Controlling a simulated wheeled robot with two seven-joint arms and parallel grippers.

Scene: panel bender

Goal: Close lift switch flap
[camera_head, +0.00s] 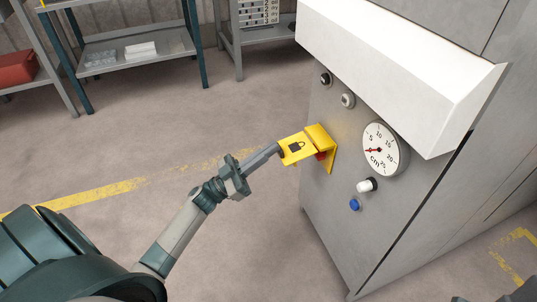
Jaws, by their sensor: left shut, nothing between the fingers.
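The yellow lift switch flap (297,148) with a padlock mark is on the front of the grey machine. It stands out from its yellow housing (322,142), open. A bit of red shows beneath it, mostly hidden by the flap. My left gripper (277,149) is shut and empty. Its fingertips are at the left edge of the flap; I cannot tell whether they touch it. My right gripper is not in view.
The machine front (325,215) carries a round dial (385,149), a white knob (367,185), a blue button (354,204) and two small knobs above. A white hood (400,65) juts out overhead. Shelves (130,50) stand at the back. The floor on the left is clear.

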